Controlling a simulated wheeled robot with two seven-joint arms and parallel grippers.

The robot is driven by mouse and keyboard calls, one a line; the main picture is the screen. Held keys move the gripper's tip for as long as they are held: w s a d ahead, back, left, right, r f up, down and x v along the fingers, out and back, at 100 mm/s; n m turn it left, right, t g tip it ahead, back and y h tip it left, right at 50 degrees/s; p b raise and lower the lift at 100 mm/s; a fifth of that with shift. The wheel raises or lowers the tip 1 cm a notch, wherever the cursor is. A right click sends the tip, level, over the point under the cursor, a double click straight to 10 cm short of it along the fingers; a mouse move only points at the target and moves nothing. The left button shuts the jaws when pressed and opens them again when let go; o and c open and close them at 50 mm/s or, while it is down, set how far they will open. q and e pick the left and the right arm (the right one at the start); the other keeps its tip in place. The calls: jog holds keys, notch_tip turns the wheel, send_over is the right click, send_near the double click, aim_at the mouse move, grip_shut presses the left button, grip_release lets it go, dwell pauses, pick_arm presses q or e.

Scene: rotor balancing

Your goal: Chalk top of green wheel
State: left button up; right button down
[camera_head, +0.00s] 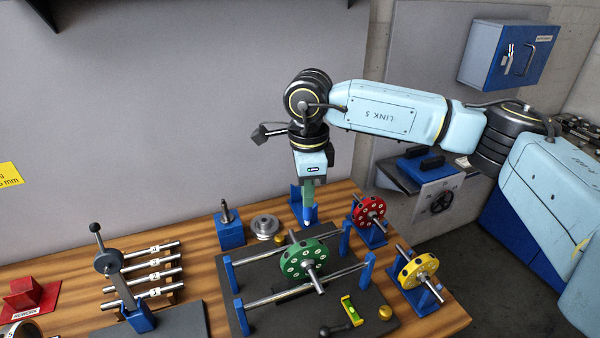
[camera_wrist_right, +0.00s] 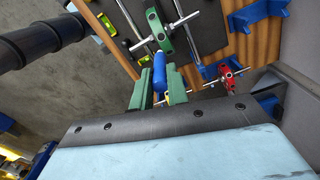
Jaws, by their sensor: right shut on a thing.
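The green wheel (camera_head: 303,259) sits upright on its shaft across two metal rails on a dark base plate. It also shows in the wrist view (camera_wrist_right: 153,32). My right gripper (camera_head: 307,208) is above and behind the wheel's top, pointing down. Its green fingers (camera_wrist_right: 161,86) are shut on a blue chalk marker (camera_wrist_right: 160,68). The marker's pale tip (camera_head: 307,223) points down and is apart from the wheel in the head view. No chalk mark can be made out on the wheel. My left gripper is not in view.
A red wheel (camera_head: 369,211) and a yellow wheel (camera_head: 418,271) stand on blue stands at the right. A yellow-green level (camera_head: 351,310) lies on the plate in front. A blue post block (camera_head: 229,231) and grey discs (camera_head: 265,226) stand behind left. Weighted rods (camera_head: 150,277) lie left.

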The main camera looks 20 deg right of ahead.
aim_at(307, 219)
jog(key=shift+s+f+b, duration=0.2)
jog(key=shift+f+b, duration=0.15)
jog(key=shift+f, duration=0.25)
notch_tip(307, 219, down, 4)
jog(key=shift+r+b, duration=0.1)
jog(key=shift+b, duration=0.9)
jog(key=shift+f, duration=0.4)
pick_arm(q)
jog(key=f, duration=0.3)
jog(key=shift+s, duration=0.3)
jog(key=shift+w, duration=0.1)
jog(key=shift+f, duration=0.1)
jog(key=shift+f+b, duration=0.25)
jog(key=shift+b, duration=0.25)
pick_arm(e)
jog(key=shift+a+f, duration=0.1)
jog(key=shift+f, duration=0.05)
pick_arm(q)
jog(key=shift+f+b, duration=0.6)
pick_arm(e)
jog(key=shift+f, duration=0.55)
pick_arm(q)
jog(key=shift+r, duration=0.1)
pick_arm(e)
jog(key=shift+r, duration=0.15)
